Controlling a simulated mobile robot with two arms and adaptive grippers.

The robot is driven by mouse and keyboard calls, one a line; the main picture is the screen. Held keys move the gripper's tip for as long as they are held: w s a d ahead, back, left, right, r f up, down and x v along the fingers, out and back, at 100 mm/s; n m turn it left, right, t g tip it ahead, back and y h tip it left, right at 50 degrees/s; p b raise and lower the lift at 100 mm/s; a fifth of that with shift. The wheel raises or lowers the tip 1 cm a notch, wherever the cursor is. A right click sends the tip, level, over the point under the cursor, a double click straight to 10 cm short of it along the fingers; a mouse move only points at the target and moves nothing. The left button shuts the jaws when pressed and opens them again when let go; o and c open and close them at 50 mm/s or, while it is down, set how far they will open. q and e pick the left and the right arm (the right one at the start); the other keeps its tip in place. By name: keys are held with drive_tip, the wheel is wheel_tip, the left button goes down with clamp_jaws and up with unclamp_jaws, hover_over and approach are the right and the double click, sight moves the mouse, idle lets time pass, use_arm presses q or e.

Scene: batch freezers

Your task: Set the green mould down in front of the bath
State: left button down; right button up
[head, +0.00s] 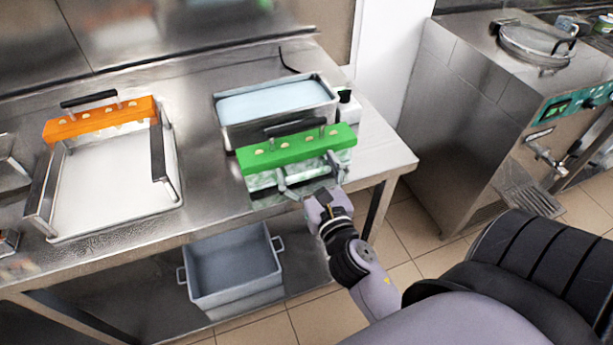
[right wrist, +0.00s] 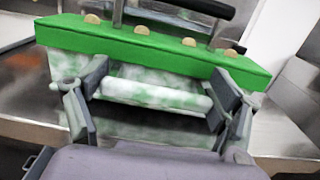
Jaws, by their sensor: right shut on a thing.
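The green mould (head: 292,151) has a green top bar with a dark handle, pale sticks and frosty white-green pockets below. It is at the front side of the steel bath (head: 243,132), which holds pale blue liquid, and its back hides part of the bath's front wall. My right gripper (head: 308,172) is shut on the mould from the front, one finger toward each end. The mould also fills the right wrist view (right wrist: 150,47), roughly level, between the fingers (right wrist: 158,92). I cannot tell whether its underside touches the table. My left gripper is out of view.
An orange mould (head: 100,119) sits at the back of a shallow steel tray (head: 75,232) on the left. A small bottle (head: 347,108) stands right of the bath. A grey tub (head: 235,290) is below the table. The tabletop (head: 205,190) between tray and bath is clear.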

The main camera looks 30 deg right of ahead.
drive_tip(key=shift+f, duration=0.6)
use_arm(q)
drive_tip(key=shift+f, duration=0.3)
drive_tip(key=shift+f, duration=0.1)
use_arm(e)
drive_tip(key=o, duration=1.5)
